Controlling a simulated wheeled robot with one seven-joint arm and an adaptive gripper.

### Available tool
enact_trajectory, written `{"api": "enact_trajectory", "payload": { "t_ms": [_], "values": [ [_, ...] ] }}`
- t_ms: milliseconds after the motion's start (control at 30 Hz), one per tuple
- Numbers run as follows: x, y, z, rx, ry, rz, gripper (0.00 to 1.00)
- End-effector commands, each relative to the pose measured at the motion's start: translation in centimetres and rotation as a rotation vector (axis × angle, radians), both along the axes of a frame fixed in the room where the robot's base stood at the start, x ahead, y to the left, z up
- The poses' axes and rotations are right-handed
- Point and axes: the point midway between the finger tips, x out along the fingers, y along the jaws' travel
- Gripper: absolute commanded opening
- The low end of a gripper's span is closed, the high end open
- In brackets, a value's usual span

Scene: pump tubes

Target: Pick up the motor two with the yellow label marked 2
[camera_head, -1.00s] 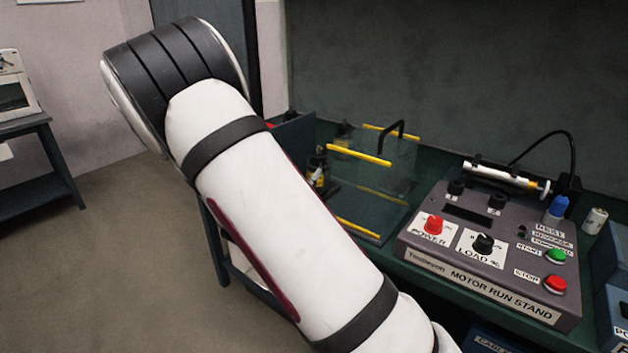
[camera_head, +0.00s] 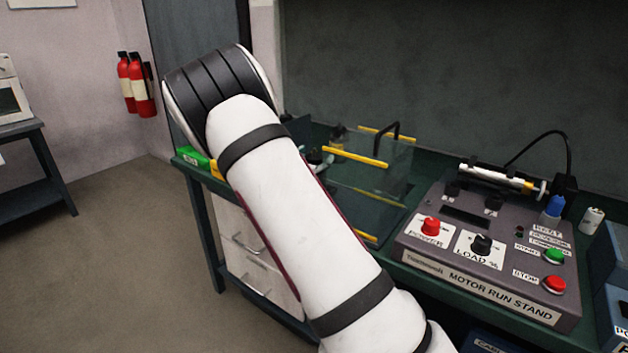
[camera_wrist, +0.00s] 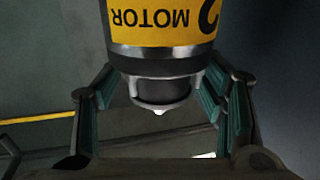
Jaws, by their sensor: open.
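Motor two (camera_wrist: 165,30) shows in the wrist view at the top middle, with a yellow label reading MOTOR and 2, upside down in that picture. Below the label it has a dark and silver end with a pale tip. My gripper (camera_wrist: 165,110) is open, with one teal-padded finger on each side of the motor's dark end. A gap shows on the left side; whether the right finger touches the motor I cannot tell. In the head view my white arm hides the gripper and most of the motor's surroundings.
The motor run stand (camera_head: 490,255) with knobs and buttons sits at the right of the green bench. A clear guard with yellow edges (camera_head: 355,157) stands behind my arm. A green box (camera_head: 192,157) lies at the bench's left end. Fire extinguishers (camera_head: 137,85) hang on the wall.

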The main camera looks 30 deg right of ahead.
Motion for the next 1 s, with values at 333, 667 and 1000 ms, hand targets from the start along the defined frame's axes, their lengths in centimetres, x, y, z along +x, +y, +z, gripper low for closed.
{"api": "enact_trajectory", "payload": {
  "t_ms": [333,667,1000],
  "values": [
    [0.0,0.0,0.0,0.000,0.000,0.000,0.23],
    [0.0,-0.1,0.5,-0.006,-0.007,-0.001,0.00],
    [0.0,0.0,2.7,-0.005,-0.012,-0.001,0.00]
  ]
}}
